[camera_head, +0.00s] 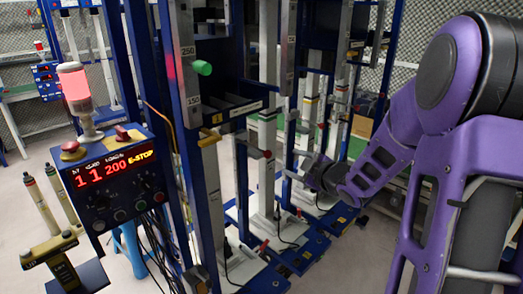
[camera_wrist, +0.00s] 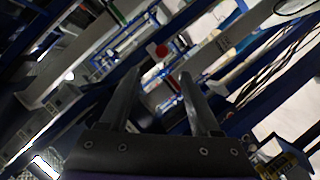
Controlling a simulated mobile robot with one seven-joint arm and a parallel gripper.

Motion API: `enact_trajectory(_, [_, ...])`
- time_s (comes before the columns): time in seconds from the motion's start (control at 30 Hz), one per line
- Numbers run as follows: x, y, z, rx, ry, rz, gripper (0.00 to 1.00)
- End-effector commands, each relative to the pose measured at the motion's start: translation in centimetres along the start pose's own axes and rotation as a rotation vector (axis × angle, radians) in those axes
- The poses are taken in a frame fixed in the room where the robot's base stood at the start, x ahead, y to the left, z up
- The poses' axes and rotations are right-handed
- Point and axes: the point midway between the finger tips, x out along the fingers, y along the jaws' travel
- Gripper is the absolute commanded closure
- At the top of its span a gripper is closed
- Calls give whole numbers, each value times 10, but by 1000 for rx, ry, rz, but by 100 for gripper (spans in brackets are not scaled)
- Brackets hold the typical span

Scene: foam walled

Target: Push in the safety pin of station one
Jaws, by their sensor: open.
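My gripper (camera_head: 299,168) reaches in from the right in the head view, in front of the blue-framed stations. In the wrist view its two fingers (camera_wrist: 160,76) stand apart with nothing held between them. The nearest station (camera_head: 205,170) has a blue upright, a grey scale marked 250 and 150, and a green knob (camera_head: 203,68). A small red-tipped part (camera_head: 267,154) shows left of my gripper. In the wrist view a red round knob (camera_wrist: 160,50) lies just beyond the fingertips, and a red piece (camera_wrist: 173,82) shows between the fingers. I cannot tell which part is the safety pin.
A control box (camera_head: 115,178) with a red display reading E-STOP stands at the left, with a lit red lamp (camera_head: 73,84) on it. More blue-framed stations (camera_head: 340,110) stand behind. Cables hang by the uprights. Pale floor (camera_head: 345,262) is open at the lower right.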

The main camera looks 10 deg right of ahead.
Motion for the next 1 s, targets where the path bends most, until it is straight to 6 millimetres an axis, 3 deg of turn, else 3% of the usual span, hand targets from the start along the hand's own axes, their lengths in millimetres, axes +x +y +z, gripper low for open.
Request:
enact_trajectory(0.13, [2, -5, -2, 22, 18, -4, 36])
enact_trajectory(0.27, [19, -6, -2, 22, 19, -5, 36])
enact_trajectory(0.8, [134, -6, -4, 19, 17, -4, 36])
enact_trajectory(1.0, [162, -5, -4, 20, 16, -3, 36])
